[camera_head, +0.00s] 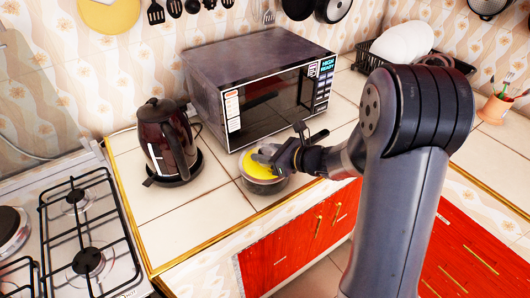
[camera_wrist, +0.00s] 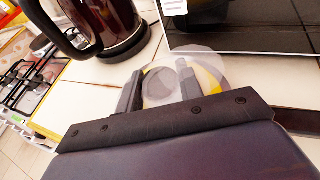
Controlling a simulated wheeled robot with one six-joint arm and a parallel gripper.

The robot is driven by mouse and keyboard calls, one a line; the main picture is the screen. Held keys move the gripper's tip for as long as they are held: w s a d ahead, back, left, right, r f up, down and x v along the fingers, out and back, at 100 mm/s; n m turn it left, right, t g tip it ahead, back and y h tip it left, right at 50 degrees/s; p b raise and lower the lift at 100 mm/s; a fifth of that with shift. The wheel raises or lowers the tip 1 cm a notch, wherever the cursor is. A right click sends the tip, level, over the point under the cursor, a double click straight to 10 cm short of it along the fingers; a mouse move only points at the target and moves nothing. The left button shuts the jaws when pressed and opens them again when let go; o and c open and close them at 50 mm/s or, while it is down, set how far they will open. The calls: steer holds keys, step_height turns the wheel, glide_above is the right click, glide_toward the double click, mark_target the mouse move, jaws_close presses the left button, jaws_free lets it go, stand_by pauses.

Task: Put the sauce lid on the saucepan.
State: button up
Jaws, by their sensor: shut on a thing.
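The saucepan (camera_head: 264,187) stands on the tiled counter in front of the microwave, with yellow showing inside its rim. A dark handle, seemingly its own, sticks out to the upper right behind my gripper. My gripper (camera_head: 272,156) is over the saucepan, its fingers shut. In the wrist view my gripper (camera_wrist: 160,88) has its two fingers around the middle of a clear round sauce lid (camera_wrist: 206,62). Yellow shows through the lid. The lid is over the saucepan; I cannot tell whether it touches the rim.
A dark kettle (camera_head: 168,140) stands close on the left, and the microwave (camera_head: 265,85) close behind. A gas stove (camera_head: 88,235) is at the far left. The counter's front edge is near, above red cabinets (camera_head: 300,245). A dish rack with white plates (camera_head: 402,42) is at the right.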

stand_by(0.4)
steer(key=o, duration=1.2)
steer(key=shift+f, duration=0.1)
steer(key=shift+o, duration=0.2)
steer(key=v, duration=1.1)
steer(key=shift+b, duration=0.45)
steer(key=shift+a, duration=0.2)
steer(key=x, duration=1)
steer(key=shift+w+a+f+p, duration=0.1)
steer(key=shift+w+a+p, duration=0.1)
steer(key=shift+p, duration=0.2)
